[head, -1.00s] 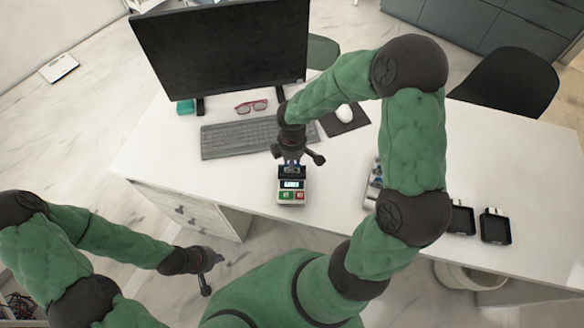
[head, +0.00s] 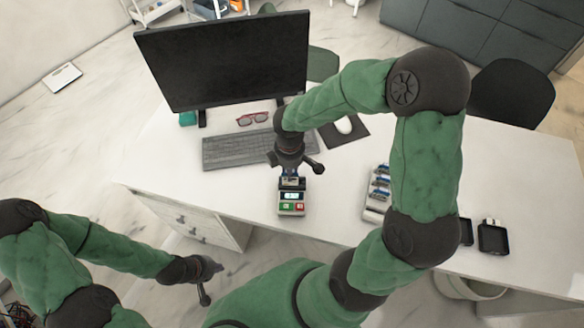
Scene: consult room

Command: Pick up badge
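A small white device (head: 291,208) with a lit display and a green and a red button stands on the desk. A small bluish piece (head: 291,172), possibly the badge, shows at the device's far end, partly hidden by the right gripper; I cannot tell whether it is touched. My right gripper (head: 294,165) is just above and behind the device, with its dark fingers spread. A light rack (head: 371,213) with several blue-and-white pieces stands to the right, partly behind my arm. My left gripper (head: 211,281) is open and empty, in front of the desk's left side.
A monitor (head: 222,60), keyboard (head: 238,151), red glasses (head: 251,118) and a mouse (head: 343,126) on a dark pad are at the back of the white desk (head: 500,185). Black holders (head: 492,239) lie at right. A dark chair (head: 511,92) stands behind.

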